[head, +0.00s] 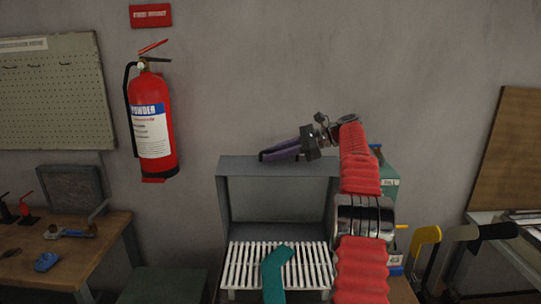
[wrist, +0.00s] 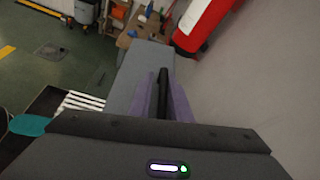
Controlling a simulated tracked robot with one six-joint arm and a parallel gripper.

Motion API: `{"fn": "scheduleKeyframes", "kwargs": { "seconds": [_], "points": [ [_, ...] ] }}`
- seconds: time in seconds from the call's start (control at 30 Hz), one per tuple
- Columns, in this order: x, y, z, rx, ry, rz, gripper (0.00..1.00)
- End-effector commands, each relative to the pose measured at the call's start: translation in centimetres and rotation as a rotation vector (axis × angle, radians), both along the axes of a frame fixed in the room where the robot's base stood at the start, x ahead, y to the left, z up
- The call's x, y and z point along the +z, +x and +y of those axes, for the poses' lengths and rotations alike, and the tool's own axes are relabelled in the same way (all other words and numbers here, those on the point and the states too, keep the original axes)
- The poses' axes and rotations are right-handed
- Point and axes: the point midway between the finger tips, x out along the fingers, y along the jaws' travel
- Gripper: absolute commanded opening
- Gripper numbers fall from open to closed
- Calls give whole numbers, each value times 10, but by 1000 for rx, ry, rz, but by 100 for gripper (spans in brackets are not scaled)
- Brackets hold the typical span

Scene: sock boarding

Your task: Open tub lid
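No tub with a clearly visible lid shows. A green box (head: 391,172) with a pale label, perhaps the tub, stands behind my red-sleeved arm at the right end of the grey frame; the arm hides much of it. My gripper (head: 263,156), with purple fingers, points left over the grey frame's top, away from the green box. In the wrist view the two purple fingers (wrist: 163,75) lie close to a dark bar between them. Whether that bar is a held thing or part of the gripper is unclear.
The grey frame (head: 225,205) stands behind a white slatted rack (head: 240,265) with a teal sock (head: 276,268) on it. A red extinguisher (head: 153,125) hangs on the wall at left. Yellow and black handles (head: 428,235) stick up at right. A wooden bench (head: 75,265) stands at left.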

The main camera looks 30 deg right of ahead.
Motion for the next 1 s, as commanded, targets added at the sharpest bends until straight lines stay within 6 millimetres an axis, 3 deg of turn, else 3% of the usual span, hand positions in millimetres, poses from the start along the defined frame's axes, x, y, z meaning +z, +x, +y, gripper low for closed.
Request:
{"fn": "scheduleKeyframes", "kwargs": {
  "seconds": [0.23, 0.67, 1.0],
  "points": [
    [1, -3, -5, -4, -1, 0, 17],
    [17, -31, -40, -4, -2, 1, 17],
    [24, -42, -53, -2, 0, 0, 17]
  ]
}}
